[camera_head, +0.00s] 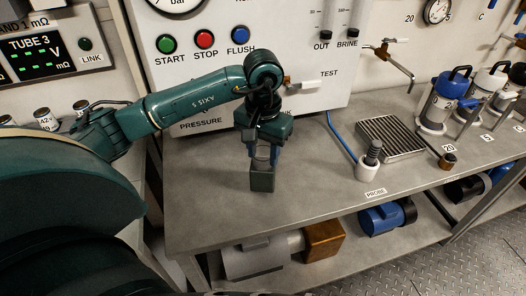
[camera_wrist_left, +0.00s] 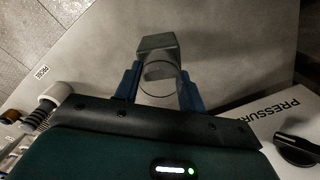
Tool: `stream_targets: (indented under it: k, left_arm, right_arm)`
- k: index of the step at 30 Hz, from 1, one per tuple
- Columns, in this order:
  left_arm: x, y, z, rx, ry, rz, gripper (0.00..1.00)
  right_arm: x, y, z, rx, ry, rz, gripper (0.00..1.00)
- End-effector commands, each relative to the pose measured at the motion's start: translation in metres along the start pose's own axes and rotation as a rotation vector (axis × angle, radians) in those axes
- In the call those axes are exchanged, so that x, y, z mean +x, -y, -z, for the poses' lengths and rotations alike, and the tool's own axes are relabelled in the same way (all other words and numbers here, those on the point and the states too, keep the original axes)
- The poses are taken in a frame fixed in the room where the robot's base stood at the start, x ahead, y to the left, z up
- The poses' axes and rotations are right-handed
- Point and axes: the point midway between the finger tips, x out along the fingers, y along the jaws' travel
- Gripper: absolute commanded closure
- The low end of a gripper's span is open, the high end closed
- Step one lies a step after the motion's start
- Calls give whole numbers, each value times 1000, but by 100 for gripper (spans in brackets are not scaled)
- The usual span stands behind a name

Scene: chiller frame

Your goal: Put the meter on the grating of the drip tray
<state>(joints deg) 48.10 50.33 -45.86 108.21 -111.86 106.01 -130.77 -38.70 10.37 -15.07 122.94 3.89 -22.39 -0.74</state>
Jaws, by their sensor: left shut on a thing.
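My left gripper (camera_head: 262,158) points down over the left part of the bench, its blue fingers shut on the meter. The meter (camera_head: 262,180) shows as a dark grey-green block below the fingertips. In the left wrist view the meter (camera_wrist_left: 155,43) sticks out past the blue fingers, with a paler grey part between them. I cannot tell whether its lower end touches the bench. The drip tray (camera_head: 391,138), with a slatted metal grating, lies on the bench to the right of the gripper. The grating looks empty. My right gripper is not in view.
A white probe holder (camera_head: 368,168) with a dark ribbed probe stands just before the tray's left side. A small brown-black item (camera_head: 447,161) sits right of the tray. Blue and white bottles (camera_head: 440,105) stand farther right. The bench (camera_head: 310,185) is clear between gripper and probe.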

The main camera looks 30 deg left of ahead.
Motion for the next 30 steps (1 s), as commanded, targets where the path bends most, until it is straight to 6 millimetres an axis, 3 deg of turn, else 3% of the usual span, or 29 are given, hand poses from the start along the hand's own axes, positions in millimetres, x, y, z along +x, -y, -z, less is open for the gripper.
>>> stream_targets:
  k: [12,13,21,30]
  left_arm:
    - [11,0,0,1,-2,0,99]
    - [10,0,0,1,-1,0,58]
    - [9,0,0,1,-1,0,38]
    - [4,0,0,1,-1,0,38]
  right_arm:
    - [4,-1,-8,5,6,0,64]
    - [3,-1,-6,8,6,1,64]
    - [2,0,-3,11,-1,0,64]
    - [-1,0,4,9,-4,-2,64]
